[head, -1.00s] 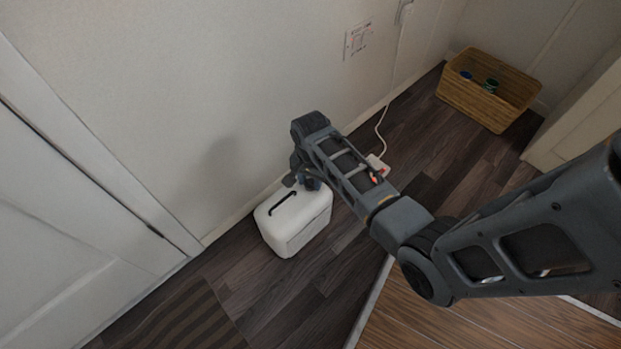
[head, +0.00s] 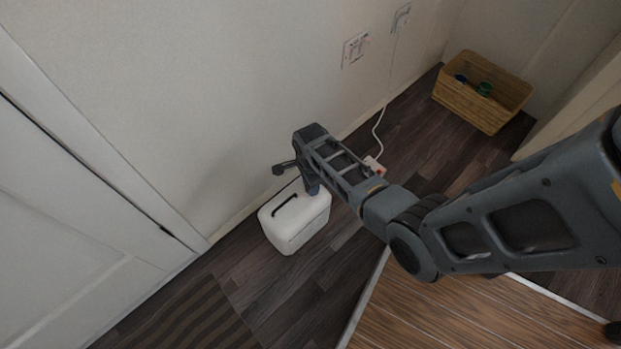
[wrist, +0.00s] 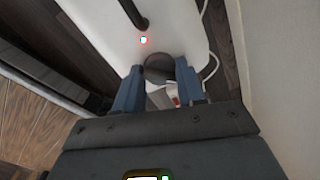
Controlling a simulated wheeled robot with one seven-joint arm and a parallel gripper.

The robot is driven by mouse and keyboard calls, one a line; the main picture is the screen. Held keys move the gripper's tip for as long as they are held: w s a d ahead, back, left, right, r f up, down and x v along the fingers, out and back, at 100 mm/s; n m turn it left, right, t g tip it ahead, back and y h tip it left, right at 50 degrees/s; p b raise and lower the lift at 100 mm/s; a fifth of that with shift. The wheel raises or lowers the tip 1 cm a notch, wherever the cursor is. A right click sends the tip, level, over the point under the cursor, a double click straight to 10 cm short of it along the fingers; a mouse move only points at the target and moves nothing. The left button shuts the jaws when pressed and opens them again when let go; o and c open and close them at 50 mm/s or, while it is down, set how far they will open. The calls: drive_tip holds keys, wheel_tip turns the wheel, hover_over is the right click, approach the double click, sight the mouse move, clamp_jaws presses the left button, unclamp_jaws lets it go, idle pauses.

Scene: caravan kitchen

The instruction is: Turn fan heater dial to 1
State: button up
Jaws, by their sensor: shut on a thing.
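The fan heater (head: 297,226) is a white box with a black handle, standing on the dark floor by the wall. In the wrist view, the heater's white top (wrist: 185,32) fills the upper middle, with a small lit red-edged light (wrist: 143,40). A dark round dial (wrist: 160,67) sits near the heater's edge. My gripper (wrist: 160,72) has one finger on each side of the dial and is shut on it. In the head view, my gripper (head: 313,187) is at the heater's back right corner. The arm hides the dial there, and no dial markings are readable.
A wall socket (head: 355,49) and a white cord (head: 379,125) lie behind my arm, with a red-and-white plug block (head: 374,165) on the floor. A wicker basket (head: 480,98) stands at the far right. A striped mat (head: 190,322) lies at front left.

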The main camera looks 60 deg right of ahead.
drive_tip(key=shift+m+p, duration=0.75)
drive_tip(key=shift+m, duration=1.05)
drive_tip(key=o, duration=1.1)
drive_tip(key=shift+c, duration=0.2)
wheel_tip(320, 180, up, 8)
drive_tip(key=p, duration=0.4)
drive_tip(key=shift+f, duration=0.1)
